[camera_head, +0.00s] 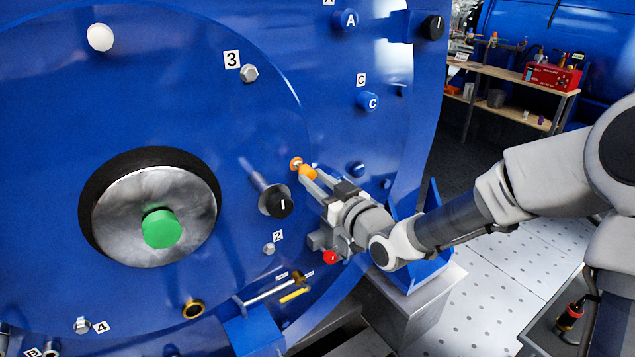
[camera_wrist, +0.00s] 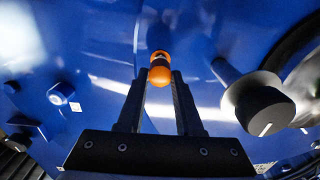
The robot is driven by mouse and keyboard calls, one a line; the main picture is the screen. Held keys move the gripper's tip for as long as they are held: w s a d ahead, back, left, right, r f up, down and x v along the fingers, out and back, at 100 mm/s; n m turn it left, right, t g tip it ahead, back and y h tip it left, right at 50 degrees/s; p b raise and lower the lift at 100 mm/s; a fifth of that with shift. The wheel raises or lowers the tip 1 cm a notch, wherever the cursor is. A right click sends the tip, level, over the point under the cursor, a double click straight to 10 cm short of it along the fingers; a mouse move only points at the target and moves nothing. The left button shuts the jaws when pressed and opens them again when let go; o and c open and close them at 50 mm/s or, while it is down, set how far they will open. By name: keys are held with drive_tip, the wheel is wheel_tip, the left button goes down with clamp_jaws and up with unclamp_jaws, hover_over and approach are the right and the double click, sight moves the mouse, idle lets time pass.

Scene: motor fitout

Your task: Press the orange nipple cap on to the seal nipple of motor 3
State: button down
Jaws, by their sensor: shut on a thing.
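My gripper (camera_head: 310,178) is shut on the orange nipple cap (camera_head: 307,172) and holds it close to the blue motor face (camera_head: 240,120). In the wrist view, the round cap (camera_wrist: 159,76) sits between the two fingertips (camera_wrist: 160,84). Right beyond it is a second orange part (camera_head: 296,163) on the motor face, seemingly the seal nipple; it also shows in the wrist view (camera_wrist: 159,56) with a dark middle. The cap and this part are nearly in line. I cannot tell whether they touch.
A black knob (camera_head: 277,201) on a rod sticks out left of my gripper; it stands at the right in the wrist view (camera_wrist: 258,104). A red knob (camera_head: 330,257) is below the gripper. Blue cap C (camera_head: 368,101) is above right. A shelf (camera_head: 510,75) stands at the back right.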

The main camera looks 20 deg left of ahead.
drive_tip(key=shift+b+x, duration=0.5)
drive_tip(key=shift+x, duration=0.65)
drive_tip(key=shift+c, duration=2.4)
unclamp_jaws()
drive_tip(key=b+v, duration=0.4)
drive_tip(key=v, duration=1.3)
drive_tip(key=shift+d, duration=0.15)
